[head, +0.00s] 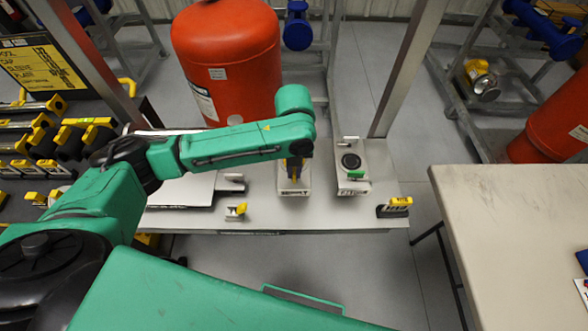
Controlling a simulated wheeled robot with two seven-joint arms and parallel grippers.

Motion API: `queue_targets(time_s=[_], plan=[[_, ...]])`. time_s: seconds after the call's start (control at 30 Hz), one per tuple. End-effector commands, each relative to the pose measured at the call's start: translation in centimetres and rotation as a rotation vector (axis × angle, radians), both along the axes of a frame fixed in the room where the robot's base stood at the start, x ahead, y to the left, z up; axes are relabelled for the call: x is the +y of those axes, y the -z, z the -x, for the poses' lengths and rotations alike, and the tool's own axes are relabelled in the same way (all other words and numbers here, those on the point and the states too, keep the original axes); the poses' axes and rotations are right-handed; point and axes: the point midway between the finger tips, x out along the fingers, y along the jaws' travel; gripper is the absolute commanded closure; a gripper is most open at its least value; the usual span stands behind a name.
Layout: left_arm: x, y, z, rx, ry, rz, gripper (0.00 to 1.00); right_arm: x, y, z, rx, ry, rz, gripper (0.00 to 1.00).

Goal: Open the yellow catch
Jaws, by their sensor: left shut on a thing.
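My left gripper (294,166) points down over the middle white labelled block (294,191) on the bench. It is shut on a narrow yellow part, which I take to be the yellow catch (294,180); the fingers and arm hide most of it. I cannot tell how far the catch is turned. Another small yellow piece (238,210) sits on a pale bracket to the left, apart from the gripper. My right gripper is not in view.
A right-hand block with a black disc (350,161) and a green piece (355,175) stands close by. A black-and-yellow item (396,207) lies at the bench's right end. A red tank (226,55) and metal post (405,70) stand behind. A table (510,220) is at right.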

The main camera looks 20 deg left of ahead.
Motion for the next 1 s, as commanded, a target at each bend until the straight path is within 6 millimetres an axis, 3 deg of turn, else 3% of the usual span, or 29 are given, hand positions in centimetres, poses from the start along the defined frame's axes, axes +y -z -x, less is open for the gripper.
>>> queue_targets(time_s=[0.37, 0.7, 1.0], plan=[[0.1, -0.1, -0.1, -0.003, 0.008, -0.001, 1.0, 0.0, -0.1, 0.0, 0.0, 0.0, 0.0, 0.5], [0.1, -0.2, -0.2, -0.003, 0.286, -0.002, 1.0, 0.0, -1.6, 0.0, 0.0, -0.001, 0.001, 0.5], [0.1, -0.1, -0.2, -0.004, 0.307, -0.002, 1.0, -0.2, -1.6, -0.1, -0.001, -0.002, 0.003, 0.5]])
